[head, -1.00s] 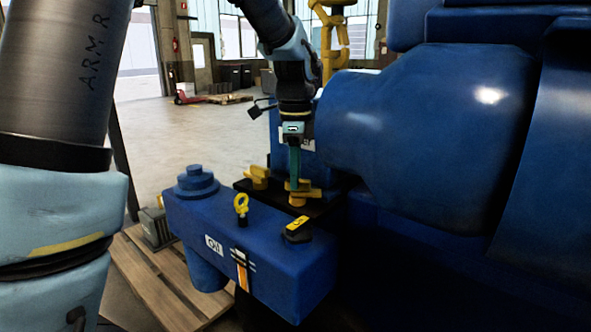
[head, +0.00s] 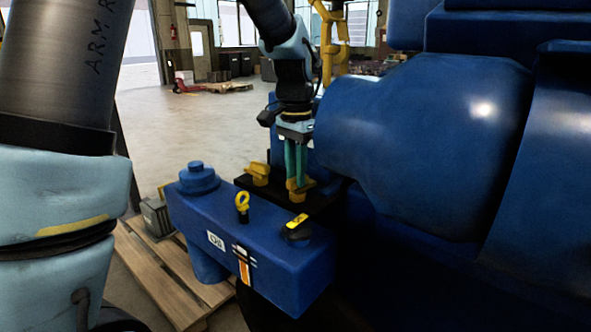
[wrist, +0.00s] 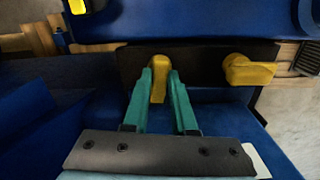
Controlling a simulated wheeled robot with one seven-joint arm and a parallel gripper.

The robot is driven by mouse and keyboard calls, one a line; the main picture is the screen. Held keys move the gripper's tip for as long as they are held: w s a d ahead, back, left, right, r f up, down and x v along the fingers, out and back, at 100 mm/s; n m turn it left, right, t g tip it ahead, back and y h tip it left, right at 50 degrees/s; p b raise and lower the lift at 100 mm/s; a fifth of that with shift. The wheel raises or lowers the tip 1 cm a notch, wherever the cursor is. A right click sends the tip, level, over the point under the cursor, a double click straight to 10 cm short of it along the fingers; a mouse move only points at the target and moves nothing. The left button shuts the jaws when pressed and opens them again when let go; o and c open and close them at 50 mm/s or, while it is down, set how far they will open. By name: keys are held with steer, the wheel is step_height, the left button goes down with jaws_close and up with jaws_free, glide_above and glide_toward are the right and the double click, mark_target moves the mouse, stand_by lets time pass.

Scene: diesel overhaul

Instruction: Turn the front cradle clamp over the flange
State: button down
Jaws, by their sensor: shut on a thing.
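Two yellow cradle clamps stand on a black plate (head: 322,204) beside the blue housing marked "Oil" (head: 270,246). My gripper (head: 297,184) points down, its two green fingers shut on the nearer yellow clamp (head: 298,195). In the wrist view my gripper (wrist: 159,88) has one finger on each side of this clamp's bar (wrist: 158,93), which points along the fingers. The other clamp (head: 257,172) stands free to the left; it also shows at the right of the wrist view (wrist: 248,70). The fingers hide part of the held clamp, and I cannot tell whether it covers the flange.
A large blue engine body (head: 430,140) stands close on the right of my gripper. A yellow lifting eye (head: 242,203) and a black part with a yellow label (head: 296,226) sit on the housing. A wooden pallet (head: 160,270) lies at lower left. Open floor lies behind.

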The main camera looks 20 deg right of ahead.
steer(key=shift+n, duration=0.5)
stand_by(0.3)
steer(key=c, duration=0.7)
jaws_free()
step_height(320, 180, up, 11)
steer(key=shift+f+b, duration=0.1)
steer(key=shift+b, duration=0.65)
